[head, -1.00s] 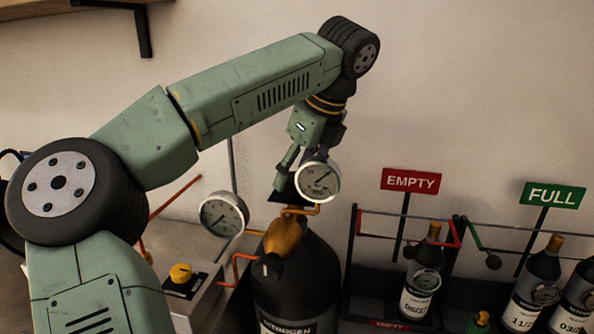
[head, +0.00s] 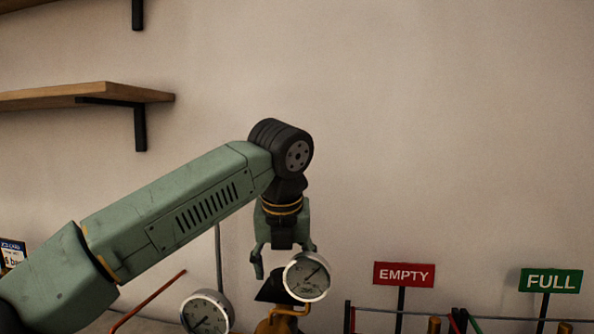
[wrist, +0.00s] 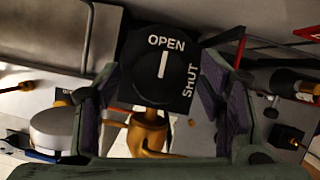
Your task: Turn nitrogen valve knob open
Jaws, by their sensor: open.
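The nitrogen valve knob (wrist: 161,78) is black; its white pointer line is directed at the word OPEN, with SHUT printed to the right. My gripper (wrist: 157,82) is open, its two fingers apart on either side of the knob. I see no clear contact between fingers and knob. In the head view, my gripper (head: 281,264) points down over the dark knob (head: 270,291), partly hidden by a round gauge. The brass valve body (head: 277,321) shows below, and also in the wrist view (wrist: 147,137).
The round gauge (head: 307,276) stands close at the right of the gripper, and a second gauge (head: 207,312) is lower left. EMPTY (head: 404,274) and FULL (head: 551,281) signs stand over the bottle racks at the right. Wooden shelves (head: 80,96) are at upper left.

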